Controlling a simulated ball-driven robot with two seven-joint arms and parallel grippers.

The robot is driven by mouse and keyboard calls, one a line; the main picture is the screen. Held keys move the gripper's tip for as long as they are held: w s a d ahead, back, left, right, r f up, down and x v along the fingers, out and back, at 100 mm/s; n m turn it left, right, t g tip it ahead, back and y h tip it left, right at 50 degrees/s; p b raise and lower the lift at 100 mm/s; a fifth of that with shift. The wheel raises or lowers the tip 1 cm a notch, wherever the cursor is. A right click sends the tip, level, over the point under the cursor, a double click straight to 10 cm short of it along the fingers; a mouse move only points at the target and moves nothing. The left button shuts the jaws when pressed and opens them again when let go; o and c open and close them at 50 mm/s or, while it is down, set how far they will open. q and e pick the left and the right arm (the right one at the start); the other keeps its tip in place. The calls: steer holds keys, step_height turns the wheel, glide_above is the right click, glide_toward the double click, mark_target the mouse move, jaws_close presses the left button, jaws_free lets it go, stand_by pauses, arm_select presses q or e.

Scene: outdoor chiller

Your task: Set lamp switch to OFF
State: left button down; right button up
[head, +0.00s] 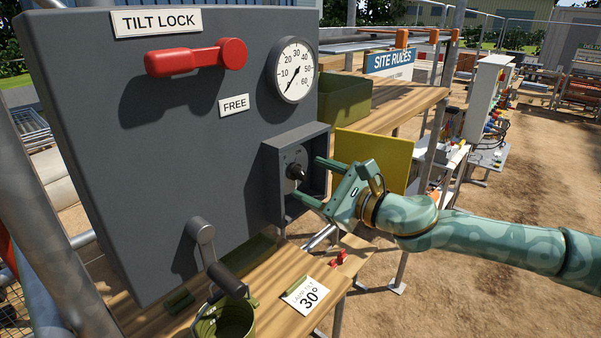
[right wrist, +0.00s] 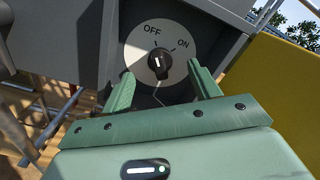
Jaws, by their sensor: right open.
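The lamp switch is a black rotary knob (right wrist: 159,62) on a round pale plate marked OFF and ON, and its white mark points up, roughly toward OFF. In the head view the knob (head: 295,172) sits inside a grey open-sided box (head: 318,140) on the panel's right edge. My right gripper (head: 306,178) is open, reaching into the box from the right. In the right wrist view its fingers (right wrist: 161,80) stand on either side below the knob, apart from it as far as I can see. My left gripper is not in view.
The dark panel (head: 100,110) carries a red tilt lock handle (head: 195,58), a gauge (head: 294,70) and a grey crank (head: 205,240). A yellow board (head: 385,155) stands close behind my right gripper. A wooden bench (head: 265,285) with a 30° card (head: 305,296) lies below.

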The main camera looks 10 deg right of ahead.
steer(key=shift+v, duration=2.45)
